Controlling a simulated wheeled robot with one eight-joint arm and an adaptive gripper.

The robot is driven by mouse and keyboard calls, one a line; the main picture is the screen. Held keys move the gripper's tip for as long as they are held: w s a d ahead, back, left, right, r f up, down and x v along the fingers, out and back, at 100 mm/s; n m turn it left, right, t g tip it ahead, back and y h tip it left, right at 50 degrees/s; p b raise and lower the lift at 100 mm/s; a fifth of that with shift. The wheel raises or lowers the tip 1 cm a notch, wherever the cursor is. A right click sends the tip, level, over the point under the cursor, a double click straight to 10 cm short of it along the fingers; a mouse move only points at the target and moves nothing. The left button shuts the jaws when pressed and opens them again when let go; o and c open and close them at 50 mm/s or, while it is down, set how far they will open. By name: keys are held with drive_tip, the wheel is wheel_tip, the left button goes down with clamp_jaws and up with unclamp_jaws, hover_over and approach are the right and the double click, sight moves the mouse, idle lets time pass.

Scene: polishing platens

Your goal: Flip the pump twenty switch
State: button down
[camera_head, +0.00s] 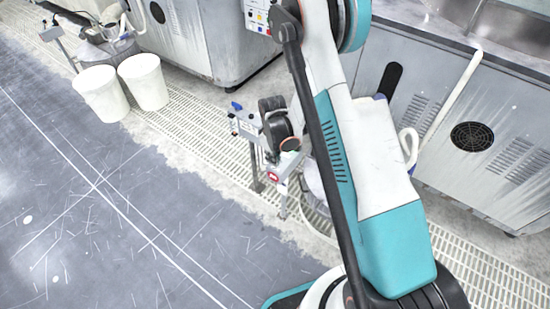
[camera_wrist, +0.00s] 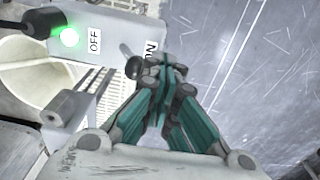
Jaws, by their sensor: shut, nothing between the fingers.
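A light grey switch box (camera_wrist: 112,22) fills the upper left of the wrist view. It has a lit green lamp (camera_wrist: 69,37), an OFF label (camera_wrist: 95,40) and an ON label (camera_wrist: 151,49). A short grey lever with a dark end (camera_wrist: 131,62) stands between the labels, nearer ON. My gripper (camera_wrist: 166,70) is shut and empty, its teal fingers together. Its tips are beside the lever at the ON side and partly cover that label. Whether they touch the lever, I cannot tell. No pump number is readable. In the head view my arm hides much of this area.
A pale bucket (camera_wrist: 45,75) is below the box in the wrist view. In the head view, two white buckets (camera_head: 101,93) (camera_head: 144,82) stand at the upper left. Grey machine cabinets (camera_head: 455,125) line the back. The scratched grey floor (camera_head: 110,215) is clear at the left.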

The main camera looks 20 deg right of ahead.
drive_tip(key=shift+r+p, duration=0.7)
drive_tip(key=shift+r, duration=1.15)
drive_tip(key=s+r+m+t, duration=0.2)
drive_tip(key=s+r, duration=0.1)
drive_tip(key=r, duration=0.9)
drive_tip(key=s+r+m+t, duration=0.1)
drive_tip(key=s+r, duration=0.1)
drive_tip(key=r, duration=1.1)
drive_tip(key=s+r+m+t, duration=0.2)
drive_tip(key=s+r, duration=0.3)
drive_tip(key=s, duration=0.4)
drive_tip(key=s+r+m+t, duration=0.2)
drive_tip(key=s+r, duration=0.4)
drive_tip(key=s, duration=0.3)
